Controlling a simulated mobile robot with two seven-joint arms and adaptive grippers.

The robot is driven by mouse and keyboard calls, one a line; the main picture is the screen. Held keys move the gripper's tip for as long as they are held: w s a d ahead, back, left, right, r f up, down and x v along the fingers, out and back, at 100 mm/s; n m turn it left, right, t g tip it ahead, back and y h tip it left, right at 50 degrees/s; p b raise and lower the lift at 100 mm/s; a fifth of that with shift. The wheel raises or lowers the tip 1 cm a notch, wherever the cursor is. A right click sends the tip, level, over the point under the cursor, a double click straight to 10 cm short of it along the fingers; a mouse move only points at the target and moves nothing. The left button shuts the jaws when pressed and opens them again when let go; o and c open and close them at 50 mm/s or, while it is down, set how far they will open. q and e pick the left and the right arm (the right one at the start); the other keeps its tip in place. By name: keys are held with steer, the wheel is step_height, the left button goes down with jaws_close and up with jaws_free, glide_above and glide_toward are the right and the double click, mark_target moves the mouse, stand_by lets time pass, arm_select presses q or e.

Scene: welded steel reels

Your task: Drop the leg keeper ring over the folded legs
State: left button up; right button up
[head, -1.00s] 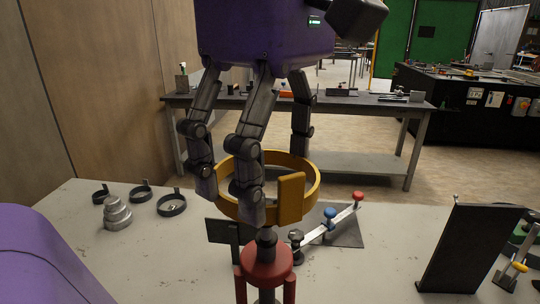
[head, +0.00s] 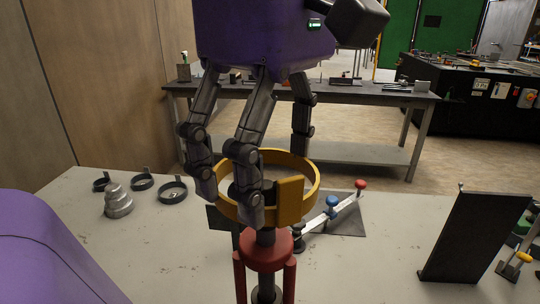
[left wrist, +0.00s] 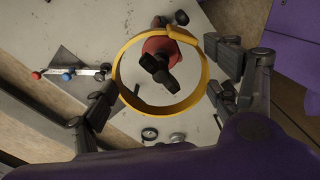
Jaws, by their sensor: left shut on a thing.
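The leg keeper ring (head: 313,188) is a wide yellow hoop with a flat yellow tab. It also shows in the left wrist view (left wrist: 118,80). My left gripper (head: 258,182) is shut on it, dark fingers spread around the hoop, holding it roughly level above the bench. Below is an upright red stand (head: 266,252) with a dark central post and red legs running down. Dark parts show through the ring's opening in both views; I cannot tell whether the ring is around them or only above. The fingers and tab hide part of the post. My right gripper is not in view.
On the pale bench (head: 150,235) stand a stepped grey weight (head: 117,203) and dark rings (head: 172,192) at left. A toggle lever with blue and red knobs (head: 332,203) lies close behind the stand. A dark upright panel (head: 472,240) is at right.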

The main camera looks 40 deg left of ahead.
arm_select(q)
steer(key=shift+f, duration=0.55)
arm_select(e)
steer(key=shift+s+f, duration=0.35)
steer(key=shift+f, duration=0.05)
arm_select(q)
steer(key=shift+f+b, duration=0.2)
steer(key=shift+b, duration=0.15)
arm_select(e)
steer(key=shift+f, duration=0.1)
arm_select(q)
steer(key=shift+f, duration=0.1)
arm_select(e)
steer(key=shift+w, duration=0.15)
arm_select(q)
steer(key=o, duration=1.2)
